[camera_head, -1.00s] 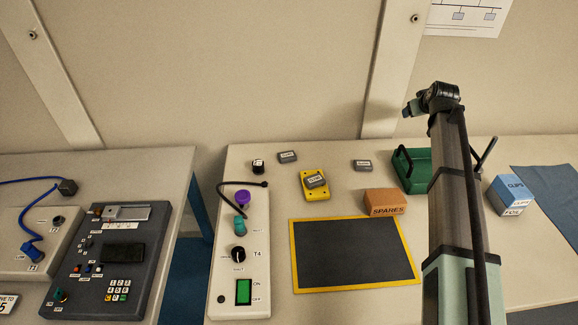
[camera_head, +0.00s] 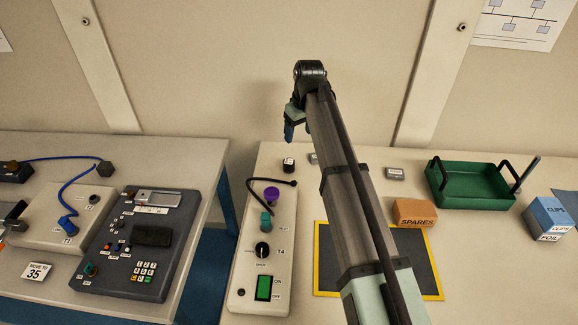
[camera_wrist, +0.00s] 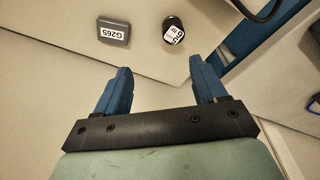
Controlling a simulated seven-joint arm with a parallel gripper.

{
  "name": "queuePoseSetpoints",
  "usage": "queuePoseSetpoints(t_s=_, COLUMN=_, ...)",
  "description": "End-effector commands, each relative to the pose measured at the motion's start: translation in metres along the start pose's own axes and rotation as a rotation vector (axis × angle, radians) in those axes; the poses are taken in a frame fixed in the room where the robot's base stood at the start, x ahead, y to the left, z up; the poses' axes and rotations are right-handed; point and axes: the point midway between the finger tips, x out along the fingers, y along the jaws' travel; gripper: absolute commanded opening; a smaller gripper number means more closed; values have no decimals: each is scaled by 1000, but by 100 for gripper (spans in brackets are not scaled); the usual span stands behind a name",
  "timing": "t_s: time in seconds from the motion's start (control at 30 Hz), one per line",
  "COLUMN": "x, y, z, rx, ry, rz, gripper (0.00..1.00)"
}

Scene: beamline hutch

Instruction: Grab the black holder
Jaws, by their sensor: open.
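The black holder (camera_head: 289,164) is a small dark cylinder with a white labelled top. It stands near the back left of the right-hand table in the head view, and at the top middle of the wrist view (camera_wrist: 171,30). My gripper (camera_head: 291,132) hangs above and behind it in the head view, apart from it. In the wrist view the two blue fingers (camera_wrist: 162,82) are spread wide with nothing between them. The holder lies beyond the fingertips, slightly right of centre. Its label text is too small to read surely.
A grey block labelled G265 (camera_wrist: 113,32) stands beside the holder. The switch box T4 (camera_head: 259,258) and its black cable (camera_head: 270,181) lie just in front. An orange SPARES box (camera_head: 414,212), another grey block (camera_head: 395,173) and a green tray (camera_head: 470,200) are farther right.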

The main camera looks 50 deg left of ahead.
Motion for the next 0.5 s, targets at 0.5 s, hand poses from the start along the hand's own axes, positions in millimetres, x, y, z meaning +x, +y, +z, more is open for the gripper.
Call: queuePoseSetpoints(t_s=0.5, x=54, y=-22, z=-2, rx=-23, ry=-30, rz=-16, gripper=71)
